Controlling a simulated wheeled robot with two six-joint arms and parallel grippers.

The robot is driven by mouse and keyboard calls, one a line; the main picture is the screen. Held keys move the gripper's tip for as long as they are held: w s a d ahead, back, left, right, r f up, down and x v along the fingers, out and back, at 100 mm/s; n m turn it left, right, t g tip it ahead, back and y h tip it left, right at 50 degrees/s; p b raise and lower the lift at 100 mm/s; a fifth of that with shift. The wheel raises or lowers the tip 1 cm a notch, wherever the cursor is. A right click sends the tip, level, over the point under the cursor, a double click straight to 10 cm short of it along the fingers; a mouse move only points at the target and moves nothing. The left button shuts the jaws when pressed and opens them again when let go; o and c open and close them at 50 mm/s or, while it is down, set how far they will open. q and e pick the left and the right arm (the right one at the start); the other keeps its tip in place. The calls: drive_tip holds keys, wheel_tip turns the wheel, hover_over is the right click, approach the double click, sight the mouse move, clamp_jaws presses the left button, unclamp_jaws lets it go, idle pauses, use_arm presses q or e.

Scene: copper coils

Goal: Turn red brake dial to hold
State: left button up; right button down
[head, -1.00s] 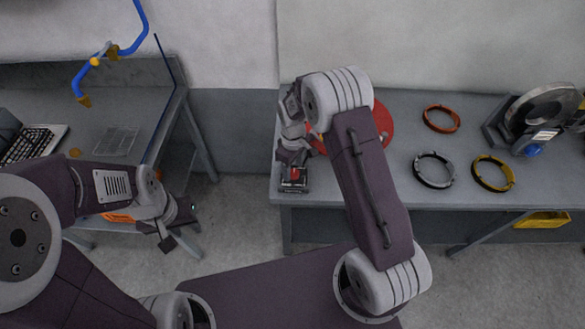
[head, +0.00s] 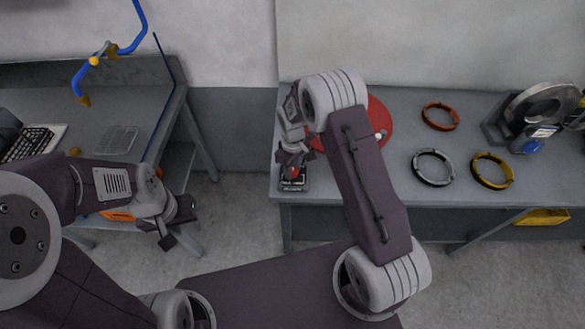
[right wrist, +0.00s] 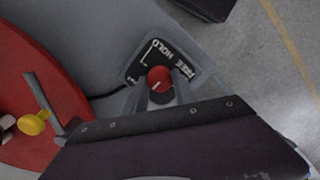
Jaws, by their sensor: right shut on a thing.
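The red brake dial (right wrist: 159,79) stands on a dark plate (right wrist: 148,56) lettered FREE and HOLD. A pale mark on the dial points to the lower left in the right wrist view. My right gripper (right wrist: 162,92) is shut on the dial, one finger on each side. In the head view the dial (head: 295,172) shows at the front left corner of the right bench, just below my right gripper (head: 294,163), which partly hides it. My left gripper (head: 179,222) hangs away from both benches, holding nothing visible; its jaw opening is unclear.
The right bench (head: 400,193) also bears a red disc (head: 378,122), orange (head: 440,116), grey (head: 433,167) and yellow (head: 492,170) rings, and a grey wheel-like device (head: 540,108). Floor shows between the benches.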

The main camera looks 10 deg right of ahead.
drive_tip(key=m, duration=1.3)
drive_tip(key=shift+d, duration=0.1)
drive_tip(key=shift+s+m, duration=0.1)
drive_tip(key=shift+m, duration=2)
drive_tip(key=c, duration=1)
unclamp_jaws()
